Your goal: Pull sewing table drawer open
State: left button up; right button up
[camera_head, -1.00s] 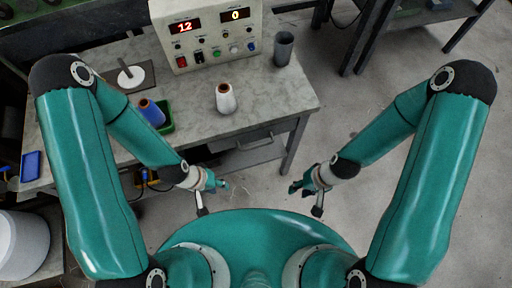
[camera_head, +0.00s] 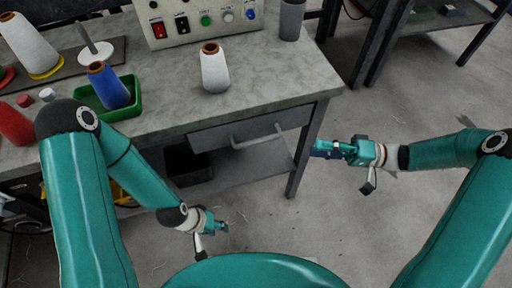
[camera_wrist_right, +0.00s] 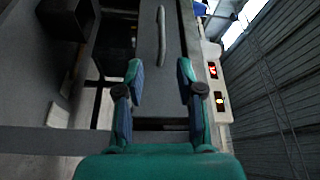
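The sewing table (camera_head: 165,125) has a grey drawer (camera_head: 208,139) under its top, with a pale bar handle (camera_head: 257,138) on its front. The drawer looks shut. My right gripper (camera_head: 322,149) is right of the drawer, beside the table's front right leg, apart from the handle. In the right wrist view my right gripper (camera_wrist_right: 160,82) is open and empty, and the handle (camera_wrist_right: 161,36) shows ahead between its fingers, upright in the picture on the drawer front (camera_wrist_right: 147,55). My left gripper (camera_head: 222,228) hangs low in front of the table; its finger opening is too small to tell.
On the table stand a white thread cone (camera_head: 214,70), a blue cone (camera_head: 108,86) in a green tray (camera_head: 136,98), a control box (camera_head: 190,38) and a grey cup (camera_head: 291,20). The table leg (camera_head: 306,150) is close to my right gripper.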

aim_at(257, 141)
jog(key=a, duration=0.5)
jog(key=a+r, duration=0.1)
jog(key=a, duration=0.5)
jog(key=w+a, duration=0.1)
jog(key=a, duration=0.4)
jog(key=shift+a+r, duration=0.15)
jog(key=shift+a, duration=0.1)
grip_shut()
